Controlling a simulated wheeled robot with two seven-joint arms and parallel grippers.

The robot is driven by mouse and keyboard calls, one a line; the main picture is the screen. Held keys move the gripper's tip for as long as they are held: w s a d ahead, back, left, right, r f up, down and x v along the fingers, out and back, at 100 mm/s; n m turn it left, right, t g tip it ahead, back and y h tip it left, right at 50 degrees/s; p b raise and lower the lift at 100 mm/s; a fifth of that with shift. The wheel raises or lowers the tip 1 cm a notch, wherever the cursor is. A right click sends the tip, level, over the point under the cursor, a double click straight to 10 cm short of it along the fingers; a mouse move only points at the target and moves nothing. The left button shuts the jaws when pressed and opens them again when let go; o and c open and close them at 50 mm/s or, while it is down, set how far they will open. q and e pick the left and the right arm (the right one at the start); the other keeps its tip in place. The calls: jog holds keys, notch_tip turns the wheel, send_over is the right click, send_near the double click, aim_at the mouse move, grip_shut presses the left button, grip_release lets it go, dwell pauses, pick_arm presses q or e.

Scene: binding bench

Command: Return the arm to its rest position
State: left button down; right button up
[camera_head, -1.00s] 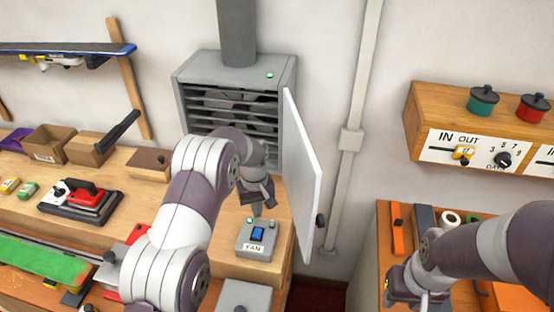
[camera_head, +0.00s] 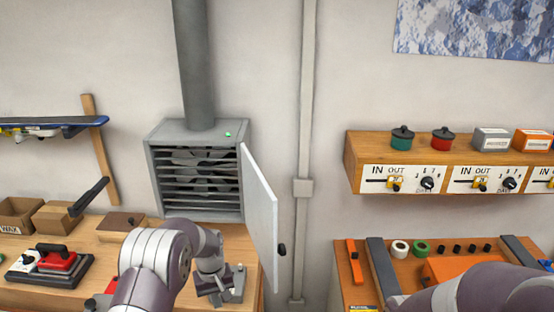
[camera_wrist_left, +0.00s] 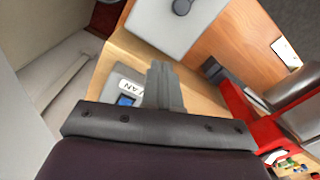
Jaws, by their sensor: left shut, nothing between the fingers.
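My left arm comes in from the lower left in the head view. Its gripper (camera_head: 228,293) is over the right end of the wooden bench (camera_head: 120,237), in front of the grey louvred fan unit (camera_head: 197,178). In the left wrist view the gripper's fingers (camera_wrist_left: 164,82) are closed together with nothing between them. The grey FAN switch box (camera_wrist_left: 118,82) with its blue rocker (camera_wrist_left: 126,100) lies just beyond them, partly hidden by the gripper. My right arm crosses the lower right corner of the head view; its gripper is out of view.
The fan unit's white door (camera_head: 261,212) stands open close to the right of my left gripper. A wall pipe (camera_head: 305,130) runs beyond it. Boxes (camera_head: 55,217) and a red-handled tool (camera_head: 57,262) stand on the bench at left. A control shelf (camera_head: 365,147) hangs at right.

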pick_arm(q)
jog(key=s+a+r+m+b, duration=0.1)
jog(key=s+r+m+b, duration=0.1)
jog(key=s, duration=1)
jog(key=s+a+r+m+t+b, duration=0.1)
jog(key=s+b, duration=0.4)
jog(key=s, duration=0.7)
jog(key=shift+s+r+m, duration=0.3)
jog(key=shift+r+m, duration=0.35)
jog(key=shift+m, duration=0.05)
pick_arm(e)
notch_tip(320, 180, down, 8)
jog(key=shift+w+r, duration=0.2)
jog(key=shift+w, duration=0.2)
